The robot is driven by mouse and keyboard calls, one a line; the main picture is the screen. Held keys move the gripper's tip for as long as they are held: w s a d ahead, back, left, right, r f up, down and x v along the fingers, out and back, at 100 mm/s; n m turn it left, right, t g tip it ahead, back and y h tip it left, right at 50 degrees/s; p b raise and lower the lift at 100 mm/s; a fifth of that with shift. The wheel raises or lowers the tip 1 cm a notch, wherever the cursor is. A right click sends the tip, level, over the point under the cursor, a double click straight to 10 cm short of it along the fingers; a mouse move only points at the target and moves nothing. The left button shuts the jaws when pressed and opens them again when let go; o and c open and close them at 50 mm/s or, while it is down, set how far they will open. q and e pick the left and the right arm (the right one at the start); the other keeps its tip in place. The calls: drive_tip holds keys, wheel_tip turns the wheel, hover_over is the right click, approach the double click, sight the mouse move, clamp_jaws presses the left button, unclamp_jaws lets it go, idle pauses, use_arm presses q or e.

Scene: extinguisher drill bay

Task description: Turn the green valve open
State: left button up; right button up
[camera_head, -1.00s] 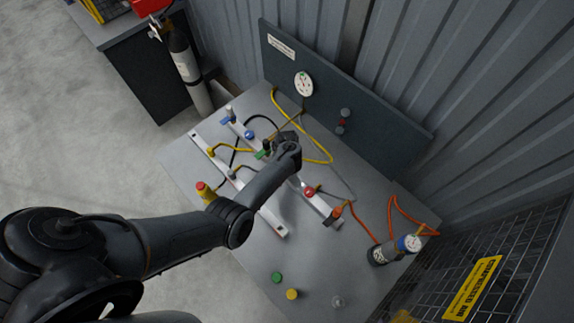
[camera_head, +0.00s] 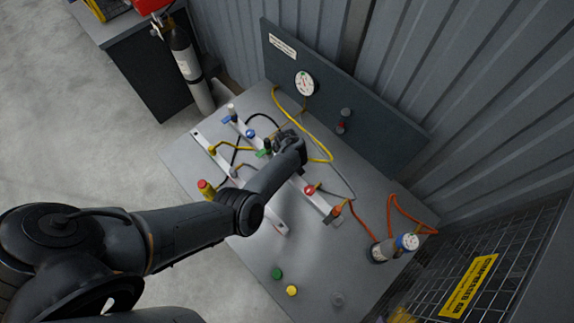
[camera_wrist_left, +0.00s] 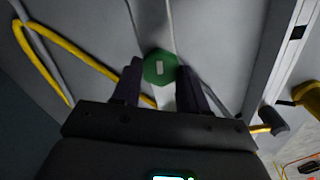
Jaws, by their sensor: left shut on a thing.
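The green valve (camera_wrist_left: 160,68) is a green many-sided knob with a pale mark on its face, seen in the left wrist view. My left gripper (camera_wrist_left: 159,74) has one finger on each side of it and is shut on it. A small green piece (camera_head: 263,153) shows just left of the gripper. My right gripper is not in view.
Blue (camera_head: 250,133) and red (camera_head: 309,190) knobs sit along the rail on either side. Yellow (camera_head: 318,147) and orange (camera_head: 397,207) hoses cross the bench. A gauge (camera_head: 305,83) is on the back panel. A small cylinder (camera_head: 380,251) stands at right.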

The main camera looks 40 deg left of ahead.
use_arm(q)
drive_tip(key=shift+n, duration=0.6)
drive_tip(key=o, duration=1.1)
drive_tip(key=shift+c, duration=0.2)
drive_tip(key=shift+r, duration=0.1)
wheel_tip(320, 180, up, 11)
drive_tip(key=p, duration=0.3)
drive_tip(key=shift+f+p, duration=0.2)
drive_tip(key=shift+p, duration=0.15)
